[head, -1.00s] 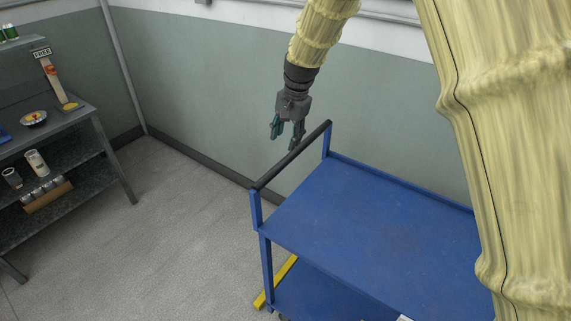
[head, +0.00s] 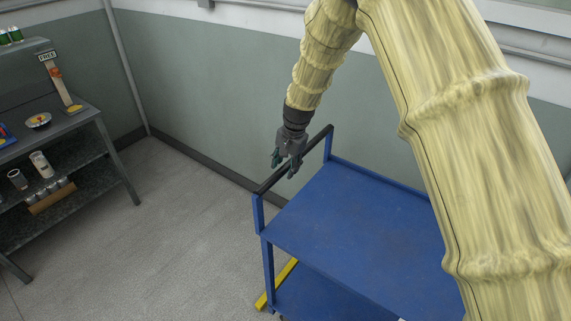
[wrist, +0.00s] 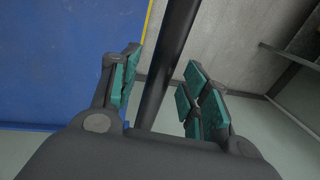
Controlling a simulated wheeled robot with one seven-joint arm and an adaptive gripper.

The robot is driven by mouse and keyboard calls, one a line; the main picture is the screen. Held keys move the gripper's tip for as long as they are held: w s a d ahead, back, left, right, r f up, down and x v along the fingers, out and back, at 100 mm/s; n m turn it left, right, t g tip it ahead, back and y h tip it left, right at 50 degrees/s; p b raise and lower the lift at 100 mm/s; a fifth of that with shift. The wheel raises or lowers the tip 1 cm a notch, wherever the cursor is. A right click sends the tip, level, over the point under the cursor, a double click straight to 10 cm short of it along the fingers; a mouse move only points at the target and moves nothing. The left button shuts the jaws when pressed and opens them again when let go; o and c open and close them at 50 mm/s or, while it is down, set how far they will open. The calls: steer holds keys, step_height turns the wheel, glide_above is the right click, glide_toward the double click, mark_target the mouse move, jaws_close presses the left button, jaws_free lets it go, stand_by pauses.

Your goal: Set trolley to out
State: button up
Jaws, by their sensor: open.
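The blue trolley (head: 345,222) stands at the lower middle of the head view, its long side along the wall. Its black push handle (head: 318,143) runs between two blue posts at its left end. My gripper (head: 283,168) points down at the handle, and its jaws are open. In the wrist view the black handle bar (wrist: 168,65) runs between the open, teal-padded fingers of my gripper (wrist: 158,95), apart from both pads. The blue deck (wrist: 65,60) fills the left of that view. My arm hides the trolley's right end.
A grey shelf unit (head: 75,125) with cans and small goods stands at the left. The green-grey wall (head: 200,110) is close behind the trolley. Grey floor (head: 170,230) lies clear between shelf and trolley. A yellow strip (head: 278,283) shows under the trolley's left end.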

steer(key=shift+f, duration=0.3)
jaws_close()
